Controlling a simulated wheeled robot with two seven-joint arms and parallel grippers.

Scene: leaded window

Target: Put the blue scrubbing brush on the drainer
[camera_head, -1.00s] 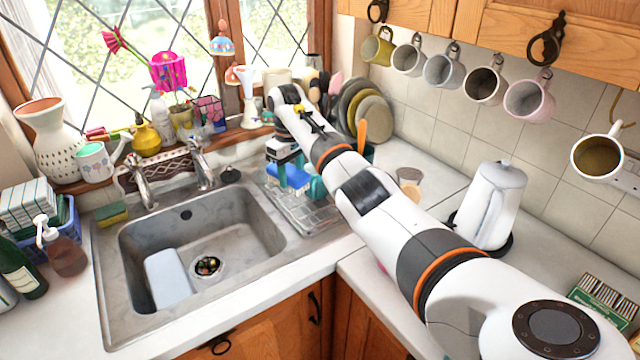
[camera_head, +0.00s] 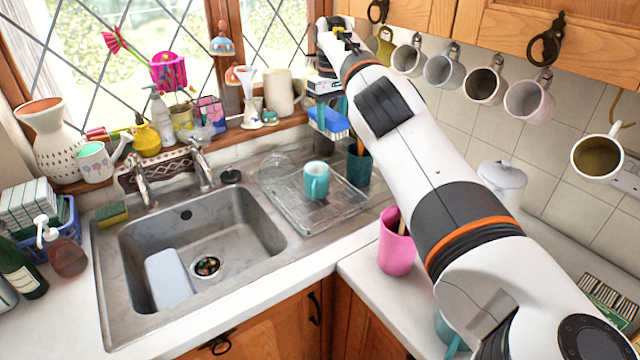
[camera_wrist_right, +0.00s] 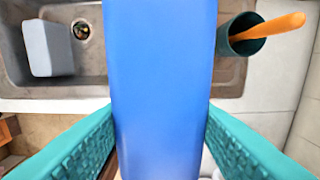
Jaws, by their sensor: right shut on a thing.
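The blue scrubbing brush (camera_head: 329,121) is up in the air in my right gripper (camera_head: 326,104), above and behind the drainer. In the right wrist view the brush's blue back (camera_wrist_right: 160,90) fills the middle, between the two teal fingers. The drainer (camera_head: 300,209) is a clear ribbed tray right of the sink. A teal mug (camera_head: 316,180) stands on it, and a clear glass item (camera_head: 279,167) is at its back left. My left gripper is not in view.
A dark teal pot (camera_head: 358,168) with an orange-handled utensil stands right of the drainer. It also shows in the right wrist view (camera_wrist_right: 238,46). A pink tumbler (camera_head: 395,253) stands on the right counter. The sink (camera_head: 190,240) holds a pale block. The drainer's front part is clear.

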